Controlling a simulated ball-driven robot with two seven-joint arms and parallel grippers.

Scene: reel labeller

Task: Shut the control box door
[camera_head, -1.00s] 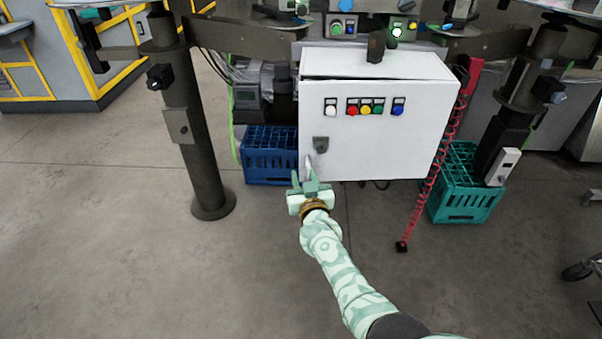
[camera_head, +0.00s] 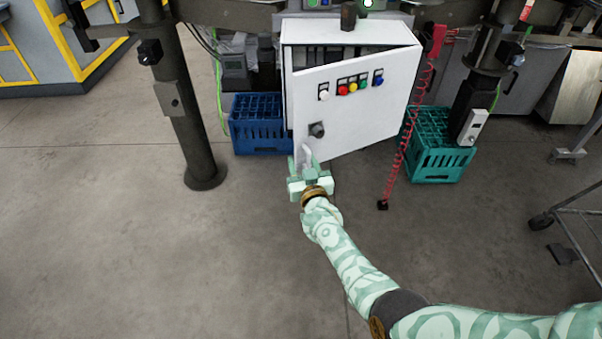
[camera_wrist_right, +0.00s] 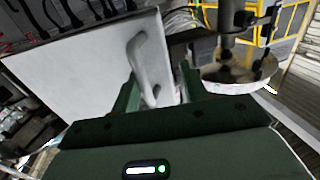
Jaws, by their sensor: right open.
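The white control box (camera_head: 340,32) hangs in the upper middle of the head view. Its door (camera_head: 355,112) stands ajar, swung outward on its left side, with a dark gap along the top. A pale handle (camera_head: 305,157) sits at the door's lower left, below a dark latch (camera_head: 316,130). My right gripper (camera_head: 304,168) is open at the handle. In the right wrist view the handle (camera_wrist_right: 145,62) rises from the door (camera_wrist_right: 85,75) between the green fingers (camera_wrist_right: 158,92); whether they touch it I cannot tell. My left gripper is not in view.
A blue crate (camera_head: 262,143) stands at left behind the box and a teal crate (camera_head: 440,165) at right. A dark post (camera_head: 185,120) stands left, a red coiled cable (camera_head: 402,140) hangs right, and a wheeled cart (camera_head: 570,220) is far right. The floor in front is clear.

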